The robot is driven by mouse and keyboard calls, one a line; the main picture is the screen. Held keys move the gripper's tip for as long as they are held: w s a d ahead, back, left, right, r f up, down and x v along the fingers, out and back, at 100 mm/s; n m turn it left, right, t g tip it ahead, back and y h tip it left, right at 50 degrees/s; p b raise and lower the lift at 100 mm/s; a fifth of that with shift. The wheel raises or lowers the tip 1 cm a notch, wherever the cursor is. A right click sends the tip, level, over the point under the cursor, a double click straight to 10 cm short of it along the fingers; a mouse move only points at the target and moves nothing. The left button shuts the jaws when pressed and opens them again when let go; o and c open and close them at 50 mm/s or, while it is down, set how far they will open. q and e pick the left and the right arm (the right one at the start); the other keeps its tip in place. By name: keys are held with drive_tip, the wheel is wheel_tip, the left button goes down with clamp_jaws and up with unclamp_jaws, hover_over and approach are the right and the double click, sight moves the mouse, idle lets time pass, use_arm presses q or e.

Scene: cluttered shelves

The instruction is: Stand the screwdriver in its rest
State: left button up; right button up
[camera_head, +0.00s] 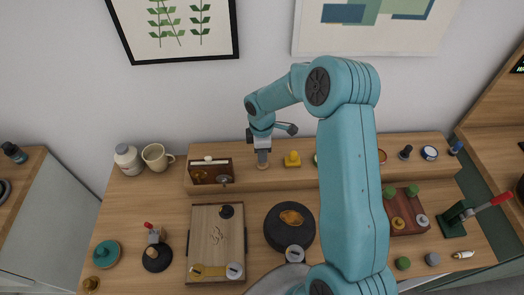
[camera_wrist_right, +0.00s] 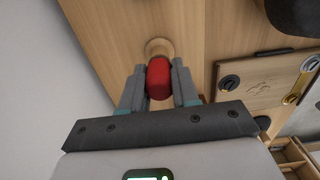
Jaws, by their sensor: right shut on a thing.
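My right gripper (camera_head: 262,148) is above the raised shelf at the back, fingers pointing down. In the right wrist view, the right gripper (camera_wrist_right: 159,88) is shut on the red handle of the screwdriver (camera_wrist_right: 159,76). A round wooden rest (camera_wrist_right: 159,47) shows just beyond the handle and lines up with it. The rest (camera_head: 262,166) also shows in the head view, directly under the fingers. The screwdriver's shaft is hidden, so I cannot tell whether it is inside the rest. My left gripper is not in view.
A yellow object (camera_head: 292,159) stands close right of the rest. A wooden box (camera_head: 210,172) is to the left, with a mug (camera_head: 157,157) and a white jar (camera_head: 127,158) beyond. My right arm hides part of the shelf.

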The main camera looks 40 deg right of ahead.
drive_tip(key=shift+f, duration=0.1)
idle(0.6)
drive_tip(key=o, duration=1.1)
wheel_tip(320, 180, up, 8)
drive_tip(key=p, duration=0.5)
drive_tip(key=shift+f, duration=0.1)
wheel_tip(320, 180, up, 8)
drive_tip(key=shift+r, duration=0.25)
drive_tip(key=shift+a, duration=0.15)
